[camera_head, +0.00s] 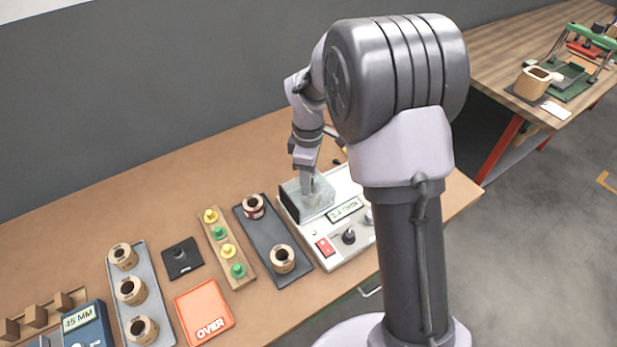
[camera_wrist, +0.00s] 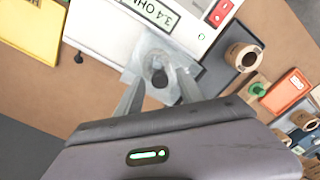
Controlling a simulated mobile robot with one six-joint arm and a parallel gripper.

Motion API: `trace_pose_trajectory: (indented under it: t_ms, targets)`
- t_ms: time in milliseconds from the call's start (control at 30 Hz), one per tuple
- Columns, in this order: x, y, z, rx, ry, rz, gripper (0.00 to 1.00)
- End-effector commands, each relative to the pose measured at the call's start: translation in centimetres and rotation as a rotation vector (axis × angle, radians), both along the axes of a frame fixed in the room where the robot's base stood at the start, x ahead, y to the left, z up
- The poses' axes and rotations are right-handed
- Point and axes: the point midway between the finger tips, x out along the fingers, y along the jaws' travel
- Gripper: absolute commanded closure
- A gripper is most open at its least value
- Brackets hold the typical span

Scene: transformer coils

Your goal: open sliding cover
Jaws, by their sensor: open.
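The white meter box (camera_head: 347,247) stands on the bench, with a display, a red switch and knobs on its top. The sliding cover (camera_head: 318,210) is a grey, see-through box at its back left corner. The wrist view shows the cover (camera_wrist: 150,50) from above, with a dark round knob (camera_wrist: 159,77). My gripper (camera_head: 307,186) points down at the cover. In the wrist view my gripper (camera_wrist: 160,80) is open, one finger on each side of the dark knob. I cannot tell whether the fingers touch it.
A dark tray (camera_head: 272,247) with two coils lies just left of the meter. A wooden strip (camera_head: 245,282) with coloured pegs, an orange OVER tray (camera_head: 204,311) and a grey tray (camera_head: 159,335) with coils lie farther left. A yellow object (camera_wrist: 30,25) shows in the wrist view.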

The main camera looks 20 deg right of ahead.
Motion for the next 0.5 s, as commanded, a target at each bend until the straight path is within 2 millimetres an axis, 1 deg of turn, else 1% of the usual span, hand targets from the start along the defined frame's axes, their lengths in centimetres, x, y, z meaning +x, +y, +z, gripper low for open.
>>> trace_pose_trajectory:
  t_ms: [100,167,200,333,500]
  targets:
    - [0.0,0.0,0.06,0.0,0.0,0.0,0.55]
    - [0.01,0.0,0.07,0.0,0.0,0.0,0.67]
    - [0.0,0.0,0.07,0.0,0.0,0.0,0.75]
    - [0.01,0.0,0.07,0.0,0.0,0.0,1.0]
    - [0.01,0.0,0.07,0.0,0.0,0.0,1.0]
